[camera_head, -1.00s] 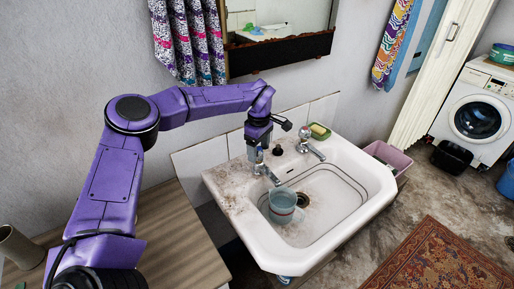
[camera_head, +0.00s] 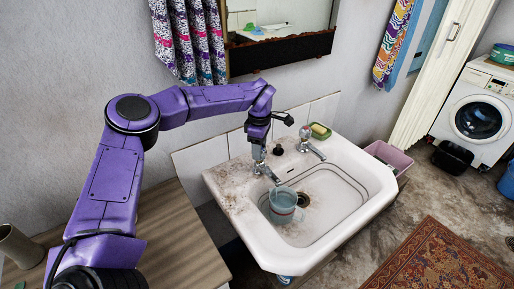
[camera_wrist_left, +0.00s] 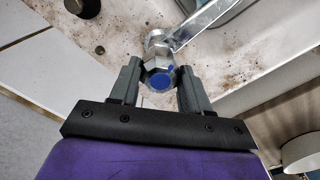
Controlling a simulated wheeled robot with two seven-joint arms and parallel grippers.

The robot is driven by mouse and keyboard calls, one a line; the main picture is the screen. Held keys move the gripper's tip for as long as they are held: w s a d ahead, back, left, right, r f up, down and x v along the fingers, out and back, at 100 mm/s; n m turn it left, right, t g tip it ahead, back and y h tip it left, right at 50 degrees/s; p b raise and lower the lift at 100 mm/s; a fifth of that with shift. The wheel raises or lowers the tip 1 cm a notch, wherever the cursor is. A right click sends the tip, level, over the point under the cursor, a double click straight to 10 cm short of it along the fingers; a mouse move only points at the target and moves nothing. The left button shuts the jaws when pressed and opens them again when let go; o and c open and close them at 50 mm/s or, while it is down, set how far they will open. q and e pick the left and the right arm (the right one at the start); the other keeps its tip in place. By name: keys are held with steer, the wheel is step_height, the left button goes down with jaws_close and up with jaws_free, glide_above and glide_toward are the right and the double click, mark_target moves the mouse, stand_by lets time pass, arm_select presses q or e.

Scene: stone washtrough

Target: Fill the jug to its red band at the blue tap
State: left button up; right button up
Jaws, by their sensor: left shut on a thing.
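The jug (camera_head: 283,204) is a translucent bluish cup with a reddish band. It stands upright in the white sink (camera_head: 330,229), under the spout of the left tap. I cannot make out the water level in it. My left gripper (camera_head: 259,153) is over the left tap, with its fingers on either side of the handle. In the left wrist view the blue tap (camera_wrist_left: 160,80) shows a blue-capped metal handle between the two fingers, and the gripper is shut on it. The right gripper is not in view.
A second tap with a red mark (camera_head: 306,135) stands to the right on the sink's back ledge. A green and yellow sponge (camera_head: 319,130) lies at the back corner. A wooden top (camera_head: 170,240) is left of the sink; a mirror (camera_head: 280,35) hangs above.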

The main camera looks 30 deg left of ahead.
arm_select(q)
steer(key=o, duration=1.1)
steer(key=shift+c, duration=0.2)
steer(key=shift+r, duration=0.15)
step_height(320, 180, up, 10)
steer(key=shift+r+b, duration=0.2)
steer(key=shift+b, duration=0.25)
